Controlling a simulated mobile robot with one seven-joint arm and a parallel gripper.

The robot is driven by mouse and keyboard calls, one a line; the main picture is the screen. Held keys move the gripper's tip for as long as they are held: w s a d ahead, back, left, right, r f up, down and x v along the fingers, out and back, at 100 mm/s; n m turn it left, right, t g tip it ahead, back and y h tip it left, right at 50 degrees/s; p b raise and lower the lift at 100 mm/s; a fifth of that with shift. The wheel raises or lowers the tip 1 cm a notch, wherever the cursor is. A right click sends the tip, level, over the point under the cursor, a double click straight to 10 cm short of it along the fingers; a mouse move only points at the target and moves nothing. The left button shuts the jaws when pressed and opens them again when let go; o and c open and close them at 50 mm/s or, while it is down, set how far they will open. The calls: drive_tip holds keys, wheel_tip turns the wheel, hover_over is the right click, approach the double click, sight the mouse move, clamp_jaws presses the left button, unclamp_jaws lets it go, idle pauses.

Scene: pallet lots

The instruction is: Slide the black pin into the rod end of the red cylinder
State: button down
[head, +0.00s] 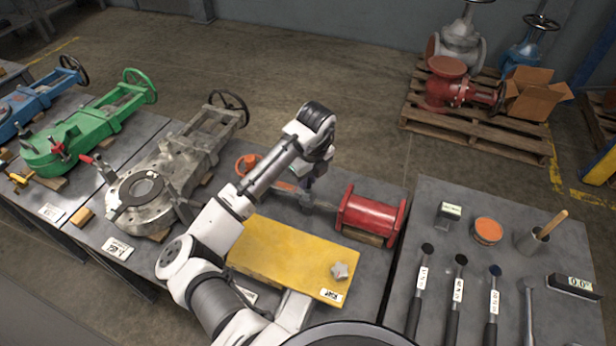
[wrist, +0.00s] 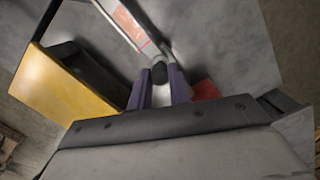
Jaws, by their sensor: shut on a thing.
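The red cylinder (head: 370,215) lies on the middle table, with its grey rod (head: 325,206) pointing left. The rod end is at the left, beside and partly behind my gripper. My gripper (head: 304,186) points down close to it. In the wrist view my gripper's purple fingers (wrist: 159,90) are shut on a small dark, round-topped piece, which looks like the black pin (wrist: 159,72). I cannot tell whether the pin touches or enters the rod end. A bit of red, likely the cylinder (wrist: 206,90), shows right of the fingers.
A grey valve (head: 150,198) stands left.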

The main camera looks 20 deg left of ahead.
drive_tip(key=shift+f+b, duration=0.6)
drive_tip(key=shift+f, duration=0.4)
drive_tip(key=c, duration=1.2)
unclamp_jaws()
drive_tip(key=shift+c, duration=0.2)
wheel_tip(320, 180, up, 14)
drive_tip(key=d, duration=0.1)
drive_tip(key=shift+s+d, duration=0.25)
drive_tip(key=shift+s, duration=0.15)
drive_tip(key=shift+f, duration=0.15)
